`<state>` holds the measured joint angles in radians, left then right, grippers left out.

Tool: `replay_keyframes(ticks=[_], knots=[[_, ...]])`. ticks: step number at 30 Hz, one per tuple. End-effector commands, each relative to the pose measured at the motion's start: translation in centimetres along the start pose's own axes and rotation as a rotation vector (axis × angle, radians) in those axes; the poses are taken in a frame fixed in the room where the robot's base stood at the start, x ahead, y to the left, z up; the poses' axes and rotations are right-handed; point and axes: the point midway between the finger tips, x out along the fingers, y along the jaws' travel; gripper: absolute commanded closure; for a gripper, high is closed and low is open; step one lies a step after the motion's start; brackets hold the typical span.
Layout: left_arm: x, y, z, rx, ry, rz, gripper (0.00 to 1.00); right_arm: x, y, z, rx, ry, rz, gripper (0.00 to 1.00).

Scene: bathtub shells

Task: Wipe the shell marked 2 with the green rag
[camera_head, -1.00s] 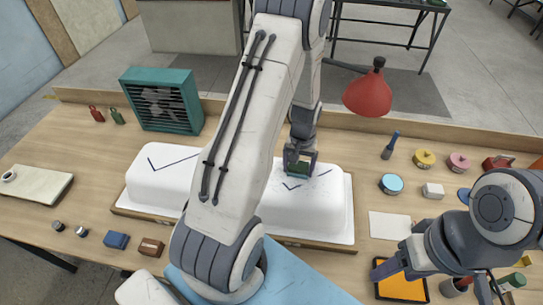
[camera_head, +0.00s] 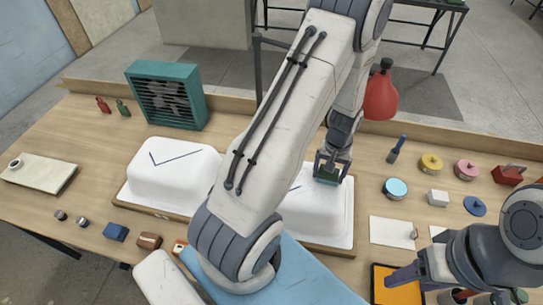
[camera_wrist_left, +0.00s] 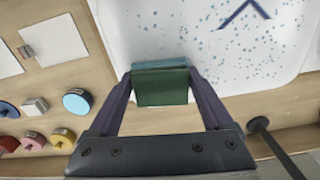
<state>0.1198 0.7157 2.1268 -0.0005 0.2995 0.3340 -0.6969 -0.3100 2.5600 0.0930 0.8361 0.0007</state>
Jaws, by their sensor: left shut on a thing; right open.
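Two white shells stand side by side on a wooden board. The left shell (camera_head: 175,172) has a blue check-like mark. The right shell (camera_head: 325,220) is partly hidden by my left arm; in the left wrist view its white surface (camera_wrist_left: 205,45) shows blue specks and part of a blue mark. I cannot read a number on either shell. My left gripper (camera_head: 330,168) is shut on the green rag (camera_wrist_left: 162,87), at the far right part of the right shell. Whether the rag touches the shell is unclear. My right gripper (camera_head: 428,280) is open and empty at the lower right.
Right of the shells are a blue-topped tin (camera_head: 396,188), a white block (camera_head: 437,198), white paper (camera_head: 392,231) and an orange-topped tray (camera_head: 397,292). Small blocks lie front left.

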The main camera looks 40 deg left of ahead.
Motion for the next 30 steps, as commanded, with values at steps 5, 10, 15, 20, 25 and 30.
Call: replay_keyframes(ticks=[5, 10, 15, 20, 25, 30], knots=[[0.0, 0.6, 0.3, -0.01, -0.001, 0.0, 0.68, -0.1, 0.0, 0.0, 0.0, 0.0, 0.0, 0.39], [-0.7, 0.9, 0.5, -0.018, -0.001, 0.0, 0.68, -1.0, -0.1, -0.1, -0.001, 0.0, 0.0, 0.39], [-3.6, 0.8, 0.5, -0.018, 0.001, 0.0, 0.68, -2.3, -0.2, -0.1, -0.003, 0.0, 0.0, 0.39], [-5.0, 0.9, 0.5, -0.018, 0.001, 0.0, 0.68, -3.5, -0.2, -0.2, -0.006, 0.0, 0.0, 0.39], [-6.5, 1.0, 0.5, -0.016, 0.001, 0.0, 0.68, -4.7, -0.3, -0.3, -0.008, 0.0, 0.0, 0.39], [-7.8, 1.1, 0.5, -0.014, 0.001, 0.0, 0.68, -5.8, -0.4, -0.3, -0.009, 0.0, 0.0, 0.39]])
